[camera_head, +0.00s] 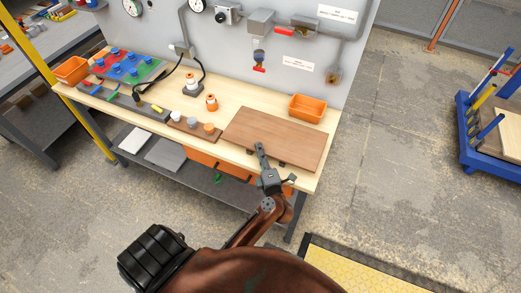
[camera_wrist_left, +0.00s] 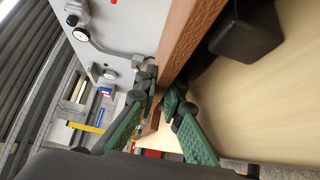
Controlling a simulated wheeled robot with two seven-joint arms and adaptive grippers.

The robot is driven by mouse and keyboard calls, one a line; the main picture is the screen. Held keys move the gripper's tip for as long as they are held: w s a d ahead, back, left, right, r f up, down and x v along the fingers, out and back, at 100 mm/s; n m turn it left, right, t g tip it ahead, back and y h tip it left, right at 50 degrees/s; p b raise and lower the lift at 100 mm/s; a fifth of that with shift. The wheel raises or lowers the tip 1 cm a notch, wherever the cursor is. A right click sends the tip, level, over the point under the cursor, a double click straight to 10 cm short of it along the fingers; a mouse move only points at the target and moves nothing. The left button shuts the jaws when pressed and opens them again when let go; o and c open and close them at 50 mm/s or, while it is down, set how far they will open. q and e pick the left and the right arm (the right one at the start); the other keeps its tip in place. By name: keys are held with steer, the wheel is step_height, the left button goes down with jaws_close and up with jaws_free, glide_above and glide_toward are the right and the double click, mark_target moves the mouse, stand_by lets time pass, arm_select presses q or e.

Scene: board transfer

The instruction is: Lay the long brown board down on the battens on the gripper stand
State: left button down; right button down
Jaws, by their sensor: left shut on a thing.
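The long brown board (camera_head: 275,137) is roughly level over the right part of the wooden bench, its long side along the bench. My left gripper (camera_head: 260,150) is shut on the board's front edge. In the left wrist view the green fingers (camera_wrist_left: 163,102) pinch the board (camera_wrist_left: 182,45) from both faces. A dark block (camera_wrist_left: 247,33), probably a batten, stands on the pale bench top beside the board's underside. Small dark ends (camera_head: 281,164) show under the front edge in the head view. Whether the board touches them I cannot tell. My right gripper is not in view.
An orange bin (camera_head: 307,108) stands just behind the board. A brown strip with several knobs (camera_head: 195,127) lies to its left, near an orange-and-white item (camera_head: 211,102). A grey panel (camera_head: 290,60) rises behind the bench. A blue rack (camera_head: 480,125) stands at far right.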

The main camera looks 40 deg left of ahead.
arm_select(q)
steer(key=shift+r, duration=0.1)
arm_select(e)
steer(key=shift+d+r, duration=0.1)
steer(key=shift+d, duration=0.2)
arm_select(q)
steer(key=c, duration=2)
jaws_free()
steer(key=shift+o, duration=0.2)
steer(key=shift+s+f, duration=0.1)
steer(key=shift+f, duration=0.1)
steer(key=shift+f, duration=0.15)
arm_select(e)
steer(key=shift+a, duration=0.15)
arm_select(q)
steer(key=shift+f, duration=0.15)
steer(key=shift+c, duration=0.6)
steer(key=shift+o, duration=0.7)
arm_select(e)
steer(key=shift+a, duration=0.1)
arm_select(q)
steer(key=shift+s, duration=0.1)
steer(key=shift+d, duration=0.1)
steer(key=shift+p+v, duration=0.4)
steer(key=shift+v, duration=1.05)
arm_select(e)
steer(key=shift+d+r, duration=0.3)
